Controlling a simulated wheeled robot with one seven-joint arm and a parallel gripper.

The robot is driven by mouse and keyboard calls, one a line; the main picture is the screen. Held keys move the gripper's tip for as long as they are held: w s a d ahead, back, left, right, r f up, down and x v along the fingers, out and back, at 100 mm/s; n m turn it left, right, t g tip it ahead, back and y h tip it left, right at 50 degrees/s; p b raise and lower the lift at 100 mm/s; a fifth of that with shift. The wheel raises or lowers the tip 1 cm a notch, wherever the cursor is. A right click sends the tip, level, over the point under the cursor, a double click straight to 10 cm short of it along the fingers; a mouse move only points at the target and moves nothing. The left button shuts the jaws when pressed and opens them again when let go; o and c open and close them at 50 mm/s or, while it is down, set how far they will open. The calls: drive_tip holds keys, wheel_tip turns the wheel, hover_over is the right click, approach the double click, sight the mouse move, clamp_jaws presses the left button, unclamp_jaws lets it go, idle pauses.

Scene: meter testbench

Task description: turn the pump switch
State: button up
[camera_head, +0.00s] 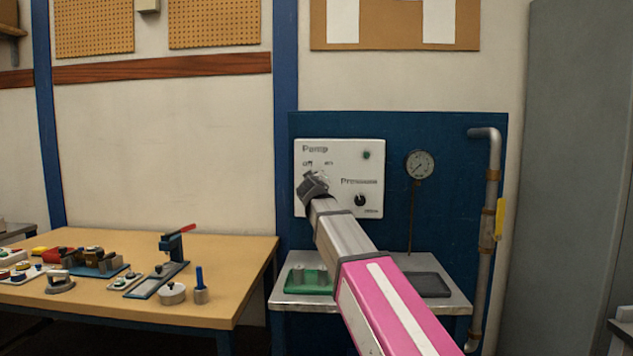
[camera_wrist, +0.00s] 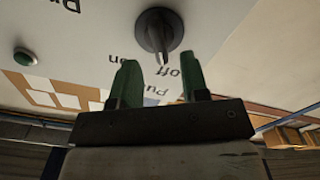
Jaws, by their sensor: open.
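The white pump panel (camera_head: 340,150) is on the blue board, with "off" and "on" labels under the word "Pump". In the head view my gripper (camera_head: 314,185) is in front of the panel below these labels and hides the pump switch. In the wrist view, which is upside down, the dark round pump switch (camera_wrist: 159,32) has a pointer bar reaching toward the labels, nearer "off" than "on". My gripper (camera_wrist: 158,62) is open there, its two green fingers on either side of the pointer's line. I cannot tell whether they touch the switch.
A green lamp (camera_head: 366,155) and a pressure knob (camera_head: 360,200) are on the same panel. A gauge (camera_head: 420,164) and a pipe with a yellow handle (camera_head: 500,218) stand to the right. A metal shelf (camera_head: 345,301) with trays is below. A wooden table (camera_head: 225,260) is left.

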drive_tip(key=w, duration=0.4)
drive_tip(key=shift+w+d, duration=0.1)
drive_tip(key=shift+w, duration=0.2)
clamp_jaws()
drive_tip(key=shift+m, duration=0.3)
drive_tip(key=m, duration=0.5)
drive_tip(key=shift+d+m, duration=0.1)
drive_tip(key=shift+m, duration=0.2)
drive_tip(key=m, duration=0.5)
drive_tip(key=shift+d+m, duration=0.1)
drive_tip(key=shift+m, duration=0.2)
